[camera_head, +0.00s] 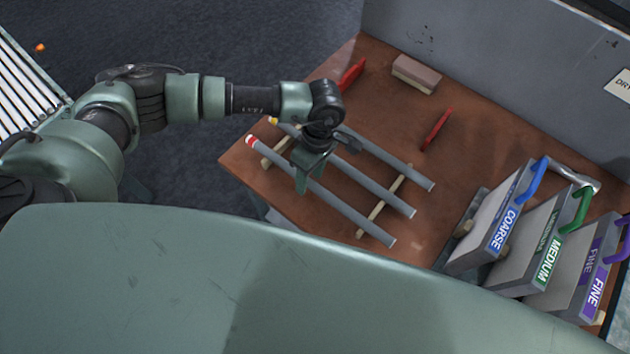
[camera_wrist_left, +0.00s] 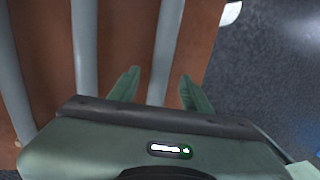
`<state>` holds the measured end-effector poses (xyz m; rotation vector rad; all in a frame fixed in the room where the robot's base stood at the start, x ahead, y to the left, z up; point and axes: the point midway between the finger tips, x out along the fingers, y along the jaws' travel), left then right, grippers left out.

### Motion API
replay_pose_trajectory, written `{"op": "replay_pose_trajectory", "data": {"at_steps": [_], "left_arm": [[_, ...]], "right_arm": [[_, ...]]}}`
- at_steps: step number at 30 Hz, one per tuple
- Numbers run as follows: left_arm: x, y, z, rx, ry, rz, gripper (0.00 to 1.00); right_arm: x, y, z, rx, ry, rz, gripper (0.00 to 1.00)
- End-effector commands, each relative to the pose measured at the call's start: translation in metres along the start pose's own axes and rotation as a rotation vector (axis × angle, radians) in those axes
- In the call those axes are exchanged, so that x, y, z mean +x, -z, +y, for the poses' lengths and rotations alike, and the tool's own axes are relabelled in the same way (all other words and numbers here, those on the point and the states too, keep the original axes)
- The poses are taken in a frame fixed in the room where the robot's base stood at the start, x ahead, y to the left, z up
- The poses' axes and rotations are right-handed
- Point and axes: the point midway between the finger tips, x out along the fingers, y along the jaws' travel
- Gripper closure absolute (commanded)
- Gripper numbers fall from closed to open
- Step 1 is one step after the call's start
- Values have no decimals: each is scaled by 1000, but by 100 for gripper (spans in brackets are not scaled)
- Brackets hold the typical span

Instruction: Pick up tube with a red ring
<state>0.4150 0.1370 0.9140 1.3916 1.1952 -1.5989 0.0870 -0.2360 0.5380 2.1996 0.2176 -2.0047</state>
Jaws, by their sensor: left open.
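The tube with the red ring (camera_head: 345,209) is grey and lies across two wooden strips on the brown table. It is the nearest of three parallel tubes, and its red-and-white end is at the upper left. My left gripper (camera_head: 303,176) is over this tube, open and pointing down. In the left wrist view the gripper's two fingers (camera_wrist_left: 158,92) are apart. The rightmost tube (camera_wrist_left: 170,45), by the table edge, runs between them in the picture; its ring is out of that view. I cannot tell whether the fingers reach down around it. My right gripper is not in view.
The middle tube (camera_head: 377,187) has a yellow end, and a third tube (camera_head: 400,163) lies behind it. A grey wall stands behind.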

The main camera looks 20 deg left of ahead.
Motion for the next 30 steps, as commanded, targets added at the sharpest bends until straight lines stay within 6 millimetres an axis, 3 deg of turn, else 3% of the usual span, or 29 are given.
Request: {"op": "replay_pose_trajectory", "data": {"at_steps": [8,13,14,25,30], "left_arm": [[5,0,0,0,-1,0,52],[5,0,0,0,-1,0,96],[5,0,0,0,-1,0,100],[2,0,0,-1,-2,-1,100],[-12,1,-2,-1,-5,-1,100]], "right_arm": [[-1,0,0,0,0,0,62],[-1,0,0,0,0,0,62],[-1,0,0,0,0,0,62],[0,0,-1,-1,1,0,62],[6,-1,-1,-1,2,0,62]]}}
